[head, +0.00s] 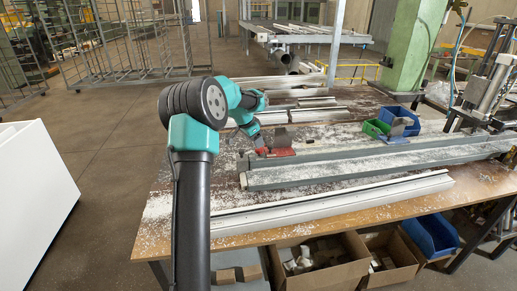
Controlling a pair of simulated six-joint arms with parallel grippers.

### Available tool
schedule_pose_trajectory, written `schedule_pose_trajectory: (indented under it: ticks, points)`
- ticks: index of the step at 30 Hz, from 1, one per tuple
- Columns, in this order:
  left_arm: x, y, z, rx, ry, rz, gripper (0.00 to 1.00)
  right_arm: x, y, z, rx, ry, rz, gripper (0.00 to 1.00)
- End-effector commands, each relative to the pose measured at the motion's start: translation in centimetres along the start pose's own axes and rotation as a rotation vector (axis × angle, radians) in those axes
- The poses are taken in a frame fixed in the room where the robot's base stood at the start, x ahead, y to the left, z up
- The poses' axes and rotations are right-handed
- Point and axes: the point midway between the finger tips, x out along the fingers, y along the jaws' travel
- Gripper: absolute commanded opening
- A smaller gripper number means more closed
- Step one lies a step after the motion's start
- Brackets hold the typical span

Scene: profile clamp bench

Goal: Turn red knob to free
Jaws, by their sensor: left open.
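A small red part (283,152), which I take to be the red knob's clamp, sits at the left end of the grey profile rail on the bench. A dark upright plate stands just behind it. The knob's own shape and turn position cannot be made out. My right gripper is not in view.
A similar blue clamp (393,138) with a dark plate sits further right on the rail. A white profile (335,203) lies along the front of the wooden bench (160,225). Swarf is scattered about.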

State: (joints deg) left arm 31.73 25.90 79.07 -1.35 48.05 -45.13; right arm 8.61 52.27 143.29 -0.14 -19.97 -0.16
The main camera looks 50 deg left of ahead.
Motion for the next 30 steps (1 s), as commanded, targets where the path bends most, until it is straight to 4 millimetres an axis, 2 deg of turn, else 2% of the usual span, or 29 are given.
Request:
schedule_pose_trajectory:
  ticks: [3,9,21,30]
  points:
    - [2.2,0.0,0.0,0.0,-0.002,0.002,0.61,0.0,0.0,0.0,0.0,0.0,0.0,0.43]
    - [4.6,0.0,0.0,0.0,-0.001,0.001,0.61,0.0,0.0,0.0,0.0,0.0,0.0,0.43]
    - [5.3,0.0,0.0,0.0,0.0,0.0,0.61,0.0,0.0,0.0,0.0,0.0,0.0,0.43]
    - [5.3,0.0,0.0,0.0,0.0,0.0,0.33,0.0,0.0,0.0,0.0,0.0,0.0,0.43]
